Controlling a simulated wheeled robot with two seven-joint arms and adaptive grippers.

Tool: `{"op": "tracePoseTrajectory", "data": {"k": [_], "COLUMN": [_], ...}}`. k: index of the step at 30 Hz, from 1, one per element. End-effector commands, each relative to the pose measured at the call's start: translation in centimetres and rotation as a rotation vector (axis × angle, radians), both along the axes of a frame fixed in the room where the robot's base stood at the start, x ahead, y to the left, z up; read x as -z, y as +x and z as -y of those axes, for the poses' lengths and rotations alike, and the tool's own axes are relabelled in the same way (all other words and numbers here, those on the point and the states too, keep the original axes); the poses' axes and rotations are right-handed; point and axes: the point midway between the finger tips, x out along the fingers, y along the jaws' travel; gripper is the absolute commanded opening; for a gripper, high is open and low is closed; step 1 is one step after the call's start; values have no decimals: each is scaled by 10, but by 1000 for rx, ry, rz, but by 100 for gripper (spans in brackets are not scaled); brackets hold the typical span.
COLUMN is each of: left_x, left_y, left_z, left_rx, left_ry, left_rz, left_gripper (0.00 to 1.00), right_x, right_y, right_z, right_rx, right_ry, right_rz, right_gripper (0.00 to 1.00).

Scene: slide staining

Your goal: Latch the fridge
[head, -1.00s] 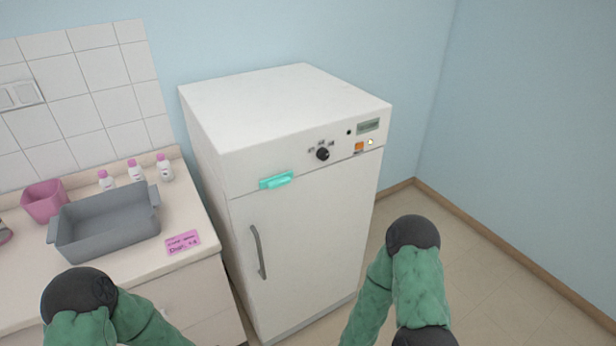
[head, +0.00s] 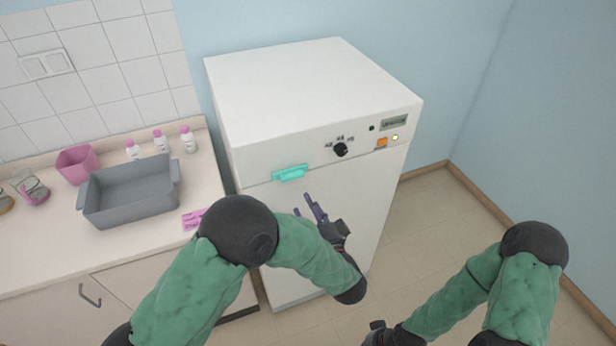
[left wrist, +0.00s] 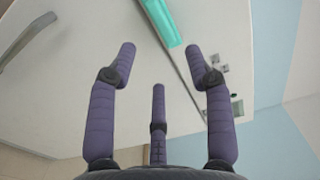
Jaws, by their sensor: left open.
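The white fridge (head: 300,100) stands against the blue wall, its door (head: 365,205) looking shut. A teal latch (head: 290,173) sits along the seam at the door's top left; it also shows in the left wrist view (left wrist: 162,20). My left gripper (head: 309,205) is open and empty in front of the door, below the latch. In the left wrist view its fingers (left wrist: 160,65) are spread, with the latch beyond them. The door handle (left wrist: 25,40) shows in the left wrist view; my arm hides it in the head view. Only a dark part of my right gripper (head: 380,333) shows at the bottom edge.
A counter (head: 50,240) on the left holds a grey tub (head: 132,203), a pink container (head: 76,165), several pink-capped bottles (head: 160,143) and a pink label (head: 193,219). A dark knob (head: 340,150) is on the fridge's upper panel. The floor right of the fridge is clear.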

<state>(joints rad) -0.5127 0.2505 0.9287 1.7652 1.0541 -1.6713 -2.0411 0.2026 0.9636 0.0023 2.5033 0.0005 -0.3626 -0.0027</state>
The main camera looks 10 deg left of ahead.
Motion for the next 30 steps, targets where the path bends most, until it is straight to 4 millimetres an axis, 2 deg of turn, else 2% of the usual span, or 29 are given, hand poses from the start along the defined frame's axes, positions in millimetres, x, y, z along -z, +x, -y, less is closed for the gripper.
{"op": "tracePoseTrajectory", "data": {"k": [18,24,30], "left_x": [2,1,1], "left_y": [77,86,87], "left_z": [-52,-58,-58], "left_rx": [-1,2,2], "left_ry": [-4,-3,-3], "left_rz": [0,-1,-1], "left_gripper": [52,52,52], "right_x": [15,16,15], "right_y": [0,0,0], "right_z": [0,0,0], "right_rx": [0,0,0], "right_ry": [0,0,0], "right_rz": [0,0,0], "right_gripper": [0,0,0]}}
